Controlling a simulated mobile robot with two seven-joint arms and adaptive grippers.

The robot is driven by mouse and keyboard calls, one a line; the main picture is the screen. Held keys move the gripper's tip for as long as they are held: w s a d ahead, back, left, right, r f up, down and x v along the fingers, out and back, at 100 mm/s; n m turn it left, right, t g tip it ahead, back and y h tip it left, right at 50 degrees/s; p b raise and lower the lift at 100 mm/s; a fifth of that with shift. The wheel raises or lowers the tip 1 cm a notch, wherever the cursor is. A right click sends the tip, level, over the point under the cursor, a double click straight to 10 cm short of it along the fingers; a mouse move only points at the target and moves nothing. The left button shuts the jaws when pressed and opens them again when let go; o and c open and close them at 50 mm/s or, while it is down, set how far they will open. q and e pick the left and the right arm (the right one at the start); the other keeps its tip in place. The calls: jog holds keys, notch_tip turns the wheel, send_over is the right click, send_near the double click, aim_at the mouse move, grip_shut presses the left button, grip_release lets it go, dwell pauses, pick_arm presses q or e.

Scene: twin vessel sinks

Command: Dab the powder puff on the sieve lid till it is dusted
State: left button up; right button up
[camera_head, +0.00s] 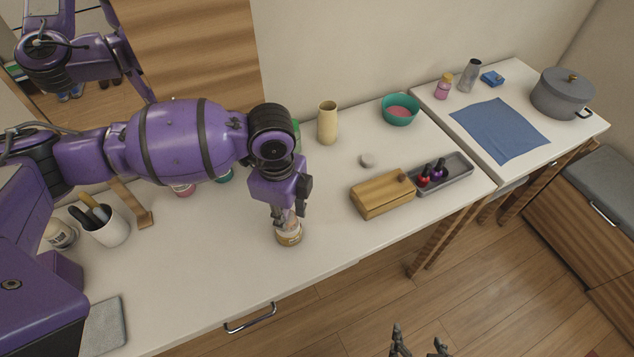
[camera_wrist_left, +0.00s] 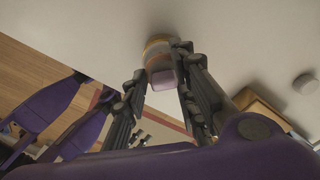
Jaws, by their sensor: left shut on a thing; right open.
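My left gripper (camera_head: 289,212) points down over a small tan and gold round container (camera_head: 289,238) on the white counter. Its fingers are shut on a small pale pinkish thing, likely the powder puff (camera_wrist_left: 163,77), seen in the left wrist view. The puff is right at the container's top (camera_wrist_left: 157,47); I cannot tell whether they touch. The sieve surface and any dust on the puff are hidden. My right gripper (camera_head: 418,342) is open and empty at the bottom edge of the head view, over the floor, away from the counter.
A wooden box (camera_head: 382,197) and a grey tray (camera_head: 452,174) with small bottles stand to the right. A pale disc (camera_head: 367,160), beige vase (camera_head: 327,122) and teal bowl (camera_head: 400,109) are behind. A white cup (camera_head: 105,227) stands left. The counter right of the container is clear.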

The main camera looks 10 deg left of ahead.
aim_at(285, 212)
pick_arm(q)
jog(key=shift+w+r+p, duration=0.1)
jog(key=shift+r+p, duration=0.75)
jog(key=shift+r, duration=0.8)
jog(key=shift+r+p, duration=0.6)
jog(key=shift+r, duration=0.55)
pick_arm(e)
jog(key=w+r+t, duration=0.1)
jog(key=w+r, duration=0.4)
jog(key=r, duration=0.1)
jog(key=shift+t, duration=0.3)
pick_arm(q)
jog(key=shift+f, duration=0.1)
pick_arm(e)
jog(key=shift+s, duration=0.1)
